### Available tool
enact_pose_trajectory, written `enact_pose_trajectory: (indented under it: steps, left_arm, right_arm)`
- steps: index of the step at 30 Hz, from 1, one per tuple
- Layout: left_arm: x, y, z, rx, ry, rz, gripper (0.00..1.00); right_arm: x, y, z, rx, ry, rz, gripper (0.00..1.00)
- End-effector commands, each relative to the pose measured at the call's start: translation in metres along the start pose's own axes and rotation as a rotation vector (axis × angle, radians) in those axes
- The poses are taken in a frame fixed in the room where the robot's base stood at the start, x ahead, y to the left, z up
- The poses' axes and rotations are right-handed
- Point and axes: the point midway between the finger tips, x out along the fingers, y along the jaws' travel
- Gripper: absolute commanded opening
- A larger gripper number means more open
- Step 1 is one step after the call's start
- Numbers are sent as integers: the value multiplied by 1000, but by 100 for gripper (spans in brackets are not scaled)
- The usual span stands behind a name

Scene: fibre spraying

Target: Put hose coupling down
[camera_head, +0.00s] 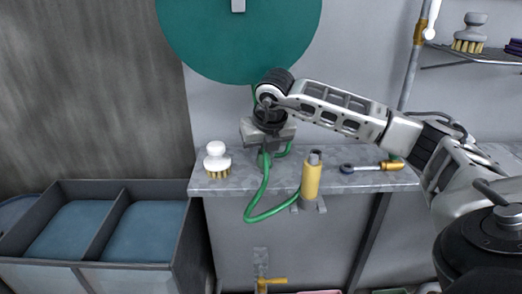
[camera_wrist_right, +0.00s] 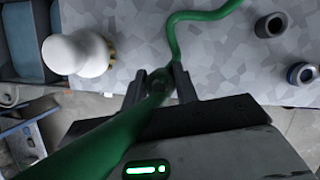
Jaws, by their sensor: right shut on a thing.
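My right gripper (camera_head: 267,155) points down over the grey counter, in front of the green reel. It is shut on the end of a green hose (camera_head: 262,195). In the head view the coupling is hidden by the gripper. I cannot tell whether it touches the counter. My left gripper is out of view.
The counter (camera_head: 230,184) holds a white-knobbed brush (camera_head: 217,160) left of the gripper. A yellow cylinder (camera_head: 311,180) stands at the front edge, right of it. A yellow nozzle (camera_head: 366,167) lies further right. Blue-filled bins (camera_head: 120,190) stand at left.

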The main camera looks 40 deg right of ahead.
Motion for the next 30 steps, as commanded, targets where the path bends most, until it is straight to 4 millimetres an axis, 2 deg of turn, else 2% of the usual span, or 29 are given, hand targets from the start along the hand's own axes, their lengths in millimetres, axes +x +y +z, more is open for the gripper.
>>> enact_pose_trajectory:
  steps: [3,7,18,19,21,30]
  left_arm:
    - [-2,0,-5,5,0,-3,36]
    - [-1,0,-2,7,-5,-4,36]
    - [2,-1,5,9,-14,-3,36]
    - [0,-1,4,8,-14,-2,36]
    - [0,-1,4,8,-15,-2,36]
    - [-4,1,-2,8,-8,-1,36]
  right_arm:
    - [5,1,20,4,0,2,6]
    - [19,0,11,0,1,-1,6]
    - [24,0,9,1,-1,0,6]
    - [23,0,9,0,0,0,38]
    - [22,0,9,0,0,0,51]
    - [20,0,10,1,0,0,51]
